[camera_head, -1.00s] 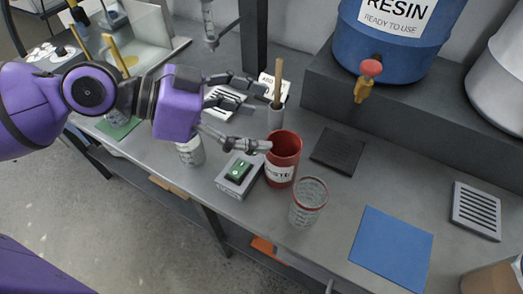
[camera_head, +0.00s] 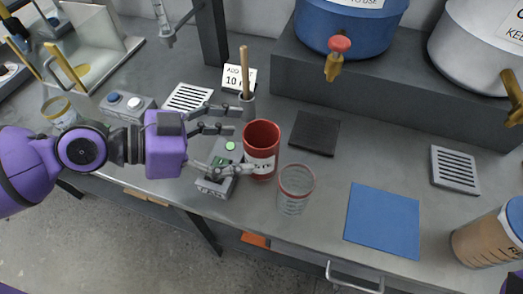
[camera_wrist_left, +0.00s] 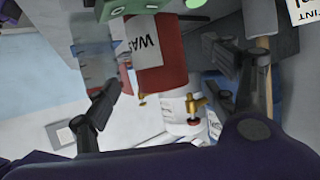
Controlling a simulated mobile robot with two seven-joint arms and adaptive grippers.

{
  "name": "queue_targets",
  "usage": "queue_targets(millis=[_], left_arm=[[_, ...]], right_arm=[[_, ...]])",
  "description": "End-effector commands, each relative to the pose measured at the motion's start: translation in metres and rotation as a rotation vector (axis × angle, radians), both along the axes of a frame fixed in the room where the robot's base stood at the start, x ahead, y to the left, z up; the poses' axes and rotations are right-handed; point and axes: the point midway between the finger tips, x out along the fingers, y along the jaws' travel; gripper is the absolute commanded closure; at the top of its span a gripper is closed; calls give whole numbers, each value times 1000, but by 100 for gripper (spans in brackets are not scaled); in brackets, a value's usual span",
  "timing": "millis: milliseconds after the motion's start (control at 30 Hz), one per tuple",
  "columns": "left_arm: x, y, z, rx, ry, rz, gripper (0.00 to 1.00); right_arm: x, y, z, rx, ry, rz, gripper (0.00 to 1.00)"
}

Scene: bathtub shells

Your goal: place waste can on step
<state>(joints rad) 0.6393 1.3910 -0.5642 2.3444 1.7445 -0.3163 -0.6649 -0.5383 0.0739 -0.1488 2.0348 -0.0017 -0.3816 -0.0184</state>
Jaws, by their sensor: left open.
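The red waste can (camera_head: 262,137), with a white label, stands upright on the grey bench. My left gripper (camera_head: 243,139) is open just left of the can. Its lower finger reaches the can's front left side, and its upper fingers lie left of the rim; I cannot tell whether any finger touches. In the left wrist view the can (camera_wrist_left: 162,60) shows between the spread fingers of the left gripper (camera_wrist_left: 165,68). The step (camera_head: 400,108) is the dark raised block along the back of the bench. My right gripper is out of view.
A clear red-rimmed beaker (camera_head: 295,190) stands close right of the can. A cup with a wooden stick (camera_head: 246,102) is behind the gripper, and a green-button box (camera_head: 216,178) is below it. A blue drum (camera_head: 352,25) and white drum (camera_head: 478,55) occupy the step.

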Motion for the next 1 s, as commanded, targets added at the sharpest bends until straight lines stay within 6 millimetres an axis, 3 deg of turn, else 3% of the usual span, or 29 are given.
queue_targets(millis=[167,367,533,867,1000], left_arm=[[2,-8,-1,-1,-4,-2,22],[10,-33,-7,-5,-5,-2,22],[15,-47,-17,-2,-3,-1,22],[16,-50,-22,1,2,-1,22],[16,-50,-22,1,1,-1,40]], right_arm=[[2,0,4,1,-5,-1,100],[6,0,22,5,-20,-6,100],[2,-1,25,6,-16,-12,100],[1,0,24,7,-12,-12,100],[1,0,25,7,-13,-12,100]])
